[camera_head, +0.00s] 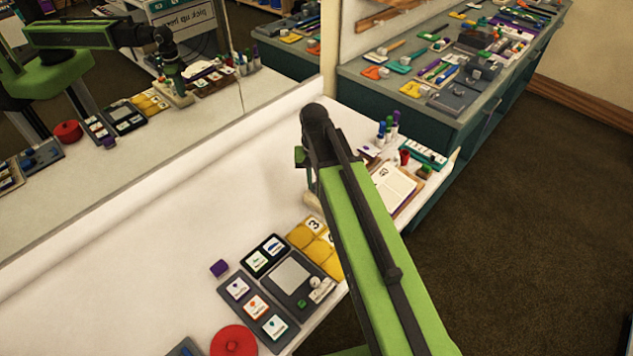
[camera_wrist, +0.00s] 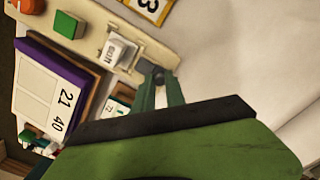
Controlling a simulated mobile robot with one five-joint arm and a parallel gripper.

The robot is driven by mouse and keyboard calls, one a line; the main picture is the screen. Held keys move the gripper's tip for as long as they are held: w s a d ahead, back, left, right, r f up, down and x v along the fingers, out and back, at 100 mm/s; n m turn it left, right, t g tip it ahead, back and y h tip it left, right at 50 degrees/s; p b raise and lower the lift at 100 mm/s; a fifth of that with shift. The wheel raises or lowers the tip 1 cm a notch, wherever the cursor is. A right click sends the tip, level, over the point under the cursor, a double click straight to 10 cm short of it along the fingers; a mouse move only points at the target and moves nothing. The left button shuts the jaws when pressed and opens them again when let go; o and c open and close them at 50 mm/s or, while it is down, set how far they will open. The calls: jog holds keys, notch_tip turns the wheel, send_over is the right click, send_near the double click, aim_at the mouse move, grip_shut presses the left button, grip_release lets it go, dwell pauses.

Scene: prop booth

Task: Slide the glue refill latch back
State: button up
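In the wrist view a beige panel (camera_wrist: 153,47) carries an orange knob (camera_wrist: 27,6), a green block (camera_wrist: 68,25) and a white labelled block (camera_wrist: 117,50). A small dark piece (camera_wrist: 150,70), which may be the glue refill latch, is at the panel's end. My gripper (camera_wrist: 160,84) has two green fingers with a narrow gap between them. Their tips are right at the dark piece; I cannot tell whether they touch it. In the head view my arm hides the gripper and most of the panel.
A purple-edged box with numbers (camera_wrist: 45,95) is beside the panel. Yellow number tiles (camera_head: 302,236), a dark card tray (camera_head: 236,290), a purple cube (camera_head: 219,268) and a red round lid (camera_head: 233,342) are on the white table (camera_head: 140,300). Its left part is clear.

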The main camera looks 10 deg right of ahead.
aim_at(314, 184)
jog(key=o, duration=0.5)
jog(key=shift+w+a, duration=0.1)
jog(key=shift+r, duration=0.1)
notch_tip(314, 184, up, 17)
jog(key=p, duration=1.7)
jog(key=shift+r, duration=0.1)
